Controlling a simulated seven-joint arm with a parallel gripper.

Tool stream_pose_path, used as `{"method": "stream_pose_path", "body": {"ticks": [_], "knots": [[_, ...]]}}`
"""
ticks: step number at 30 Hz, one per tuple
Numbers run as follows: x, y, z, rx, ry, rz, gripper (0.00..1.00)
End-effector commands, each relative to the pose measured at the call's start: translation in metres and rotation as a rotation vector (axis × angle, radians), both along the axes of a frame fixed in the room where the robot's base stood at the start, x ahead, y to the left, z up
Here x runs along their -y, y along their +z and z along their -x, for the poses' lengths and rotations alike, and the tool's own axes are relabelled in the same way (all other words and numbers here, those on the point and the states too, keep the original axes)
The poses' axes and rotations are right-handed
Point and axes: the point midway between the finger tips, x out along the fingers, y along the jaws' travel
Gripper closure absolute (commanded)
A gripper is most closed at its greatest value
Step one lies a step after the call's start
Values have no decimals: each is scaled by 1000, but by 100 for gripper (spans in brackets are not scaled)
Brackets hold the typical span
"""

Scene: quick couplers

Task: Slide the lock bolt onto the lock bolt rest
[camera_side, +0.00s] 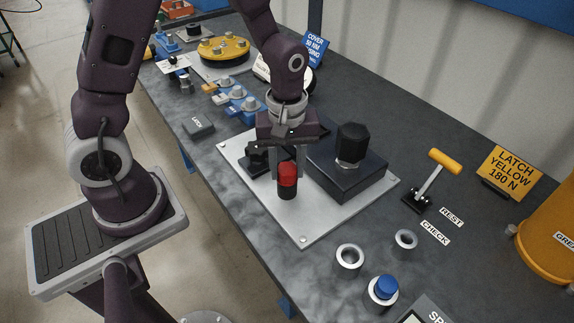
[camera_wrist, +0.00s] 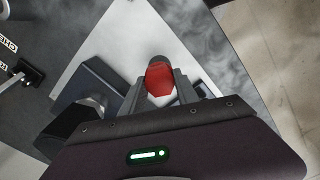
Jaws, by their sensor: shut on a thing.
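The red-capped bolt with a dark lower body (camera_side: 287,180) is between the fingers of my gripper (camera_side: 287,165), over the light metal plate (camera_side: 305,228). I take it to be the lock bolt. In the wrist view, the red cap (camera_wrist: 160,80) sits between the two fingers of my gripper (camera_wrist: 160,88), which is shut on it. The bolt looks roughly upright; whether its lower end touches the plate I cannot tell. Two empty metal rings, one larger (camera_side: 349,258) and one smaller (camera_side: 405,239), stand on the table near the REST label (camera_side: 452,217); which one is the rest is unclear.
A dark block with a black hex knob (camera_side: 350,147) stands on the plate right of my gripper. A blue-capped piece (camera_side: 383,289) sits in a ring at the front. A yellow-handled lever (camera_side: 433,178) stands to the right. Bare table lies between plate and rings.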

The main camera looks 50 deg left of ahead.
Motion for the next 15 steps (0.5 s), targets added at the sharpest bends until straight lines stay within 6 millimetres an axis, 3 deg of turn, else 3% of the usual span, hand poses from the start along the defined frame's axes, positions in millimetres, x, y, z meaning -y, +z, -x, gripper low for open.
{"method": "stream_pose_path", "body": {"ticks": [15], "knots": [[0,27,-1,2,0,0,100]]}}
